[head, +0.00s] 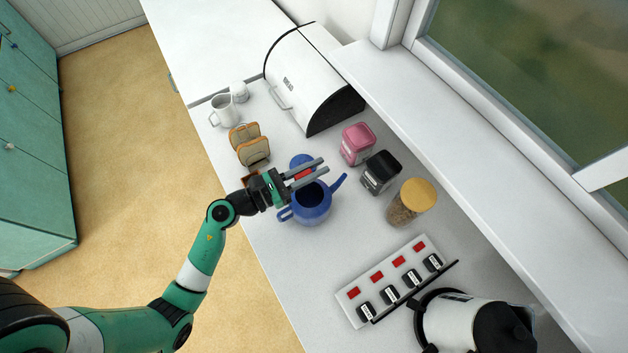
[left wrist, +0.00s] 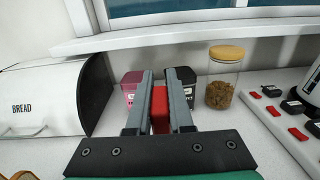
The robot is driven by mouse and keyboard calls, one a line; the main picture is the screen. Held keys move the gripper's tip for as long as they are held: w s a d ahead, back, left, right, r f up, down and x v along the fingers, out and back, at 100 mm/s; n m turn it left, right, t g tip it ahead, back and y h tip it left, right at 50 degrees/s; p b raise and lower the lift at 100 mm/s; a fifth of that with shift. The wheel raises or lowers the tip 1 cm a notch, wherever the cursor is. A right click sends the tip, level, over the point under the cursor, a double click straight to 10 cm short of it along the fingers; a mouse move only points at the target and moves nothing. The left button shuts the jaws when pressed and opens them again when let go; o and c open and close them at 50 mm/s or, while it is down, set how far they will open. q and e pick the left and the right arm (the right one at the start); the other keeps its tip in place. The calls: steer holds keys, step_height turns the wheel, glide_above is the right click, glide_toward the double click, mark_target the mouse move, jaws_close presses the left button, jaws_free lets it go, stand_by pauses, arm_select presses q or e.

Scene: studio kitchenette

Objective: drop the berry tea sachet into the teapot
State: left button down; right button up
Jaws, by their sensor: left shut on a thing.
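My left gripper (head: 306,173) is shut on a small red sachet (head: 304,174), which also shows between the two grey fingers in the left wrist view (left wrist: 160,108). In the head view the fingers overlap the upper part of the blue teapot (head: 312,215). The teapot's dark round opening shows just below the fingers. The exact height of the sachet above it is hard to tell. A blue round piece, probably the lid (head: 301,160), shows just beyond the fingers. The teapot is not visible in the left wrist view. My right gripper is not in view.
A pink canister (head: 356,144), a black canister (head: 380,172) and a jar with a yellow lid (head: 411,202) stand right of the teapot. Toast slices (head: 252,148) stand in a rack. A white tray (head: 347,293) holds red and black pieces beside a kettle (head: 470,323). The bread bin (head: 305,80) is behind.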

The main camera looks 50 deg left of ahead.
arm_select(q)
steer(key=c, duration=0.7)
jaws_free()
steer(key=shift+c, duration=0.2)
steer(key=b+v, duration=0.1)
steer(key=v, duration=1)
steer(key=shift+s, duration=0.35)
steer(key=shift+a, duration=0.1)
